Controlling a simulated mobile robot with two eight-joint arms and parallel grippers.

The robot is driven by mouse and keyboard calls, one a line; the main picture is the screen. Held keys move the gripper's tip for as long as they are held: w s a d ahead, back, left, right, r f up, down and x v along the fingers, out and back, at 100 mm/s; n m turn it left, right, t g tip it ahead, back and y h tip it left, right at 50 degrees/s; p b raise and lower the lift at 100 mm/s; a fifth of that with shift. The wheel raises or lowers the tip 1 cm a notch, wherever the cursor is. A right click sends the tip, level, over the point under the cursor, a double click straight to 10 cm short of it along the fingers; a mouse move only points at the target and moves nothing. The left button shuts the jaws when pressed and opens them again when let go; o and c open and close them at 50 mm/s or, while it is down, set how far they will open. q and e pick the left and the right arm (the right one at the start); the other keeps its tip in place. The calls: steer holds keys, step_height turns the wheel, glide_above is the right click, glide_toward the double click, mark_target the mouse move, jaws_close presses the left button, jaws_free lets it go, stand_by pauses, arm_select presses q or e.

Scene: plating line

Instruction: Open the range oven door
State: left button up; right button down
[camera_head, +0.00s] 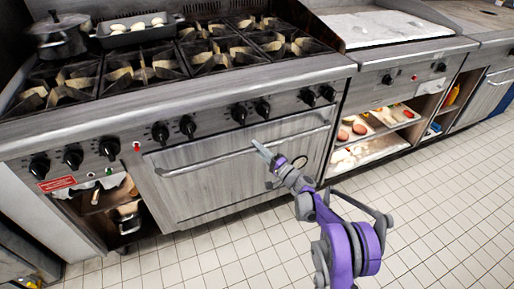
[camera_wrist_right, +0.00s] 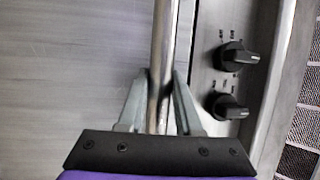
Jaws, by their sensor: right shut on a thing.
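The range oven door (camera_head: 205,182) is a brushed metal panel below the row of black knobs in the head view. It looks closed. Its long bar handle (camera_head: 200,163) runs across the door's upper part. My right gripper (camera_head: 259,147) is at the handle, right of its middle. In the right wrist view the handle (camera_wrist_right: 163,45) passes between the two grey fingers of my right gripper (camera_wrist_right: 160,100), which is shut on it. The left gripper is not in view.
Black knobs (camera_head: 188,126) line the panel just above the door. A pot (camera_head: 62,38) and a tray (camera_head: 137,31) stand on the stove top. An open shelf (camera_head: 365,150) with food is to the right. The tiled floor (camera_head: 205,255) in front is clear.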

steer(key=s+d+f+n+y, duration=0.1)
steer(key=s+d+f, duration=0.1)
steer(key=s, duration=0.4)
steer(key=s+d+f+t+y, duration=0.1)
steer(key=s+d+f, duration=0.1)
steer(key=s+f, duration=0.3)
steer(key=s+d+f+n+t+y, duration=0.1)
steer(key=s+f, duration=0.3)
steer(key=s, duration=0.5)
steer(key=shift+d+f+n, duration=0.25)
steer(key=shift+d+n, duration=0.05)
steer(key=shift+d, duration=0.45)
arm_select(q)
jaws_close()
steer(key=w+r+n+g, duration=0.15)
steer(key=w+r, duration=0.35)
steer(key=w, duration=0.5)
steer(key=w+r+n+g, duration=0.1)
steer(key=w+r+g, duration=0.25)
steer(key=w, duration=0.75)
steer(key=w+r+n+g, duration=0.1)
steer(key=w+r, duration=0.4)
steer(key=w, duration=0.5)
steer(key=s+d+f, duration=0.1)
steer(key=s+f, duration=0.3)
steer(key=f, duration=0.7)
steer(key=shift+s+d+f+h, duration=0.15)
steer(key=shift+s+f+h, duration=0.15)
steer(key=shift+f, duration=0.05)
